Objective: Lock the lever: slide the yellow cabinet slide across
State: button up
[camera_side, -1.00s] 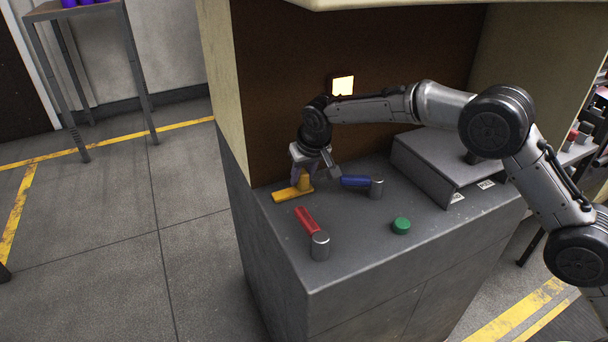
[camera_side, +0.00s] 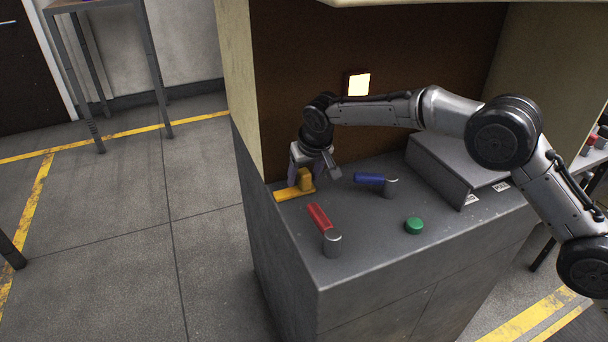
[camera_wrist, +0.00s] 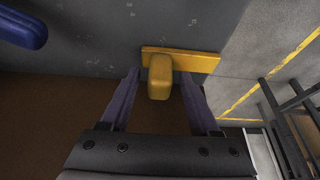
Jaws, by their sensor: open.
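The yellow slide (camera_side: 292,193) is a flat bar with a raised knob, lying on the grey cabinet top near its back left edge. It also shows in the wrist view (camera_wrist: 207,62). My gripper (camera_side: 312,178) points down over the slide. In the wrist view my gripper (camera_wrist: 160,78) is open, one finger on each side of the yellow knob (camera_wrist: 160,76), with a visible gap on both sides. The red lever (camera_side: 319,215) lies in front of the slide, with a grey pivot. The blue lever (camera_side: 369,178) is to its right.
A green button (camera_side: 413,226) is on the cabinet top at front right. A grey sloped box (camera_side: 450,172) stands behind it. A lit square panel (camera_side: 359,84) is on the brown back wall. The cabinet top's front is clear.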

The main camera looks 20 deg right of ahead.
jog(key=v, duration=1.4)
jog(key=shift+w, duration=0.1)
jog(key=s+d+r, duration=0.3)
jog(key=s+d, duration=0.6)
jog(key=s, duration=0.2)
jog(key=s+d+r, duration=0.3)
jog(key=s+d, duration=0.7)
jog(key=s+d+f, duration=0.2)
jog(key=s, duration=0.7)
jog(key=s+d+f+t, duration=0.1)
jog(key=s+d+f, duration=0.1)
jog(key=s, duration=0.8)
jog(key=shift+s+d+f, duration=0.15)
jog(key=shift+d+f, duration=0.25)
jog(key=shift+d, duration=0.05)
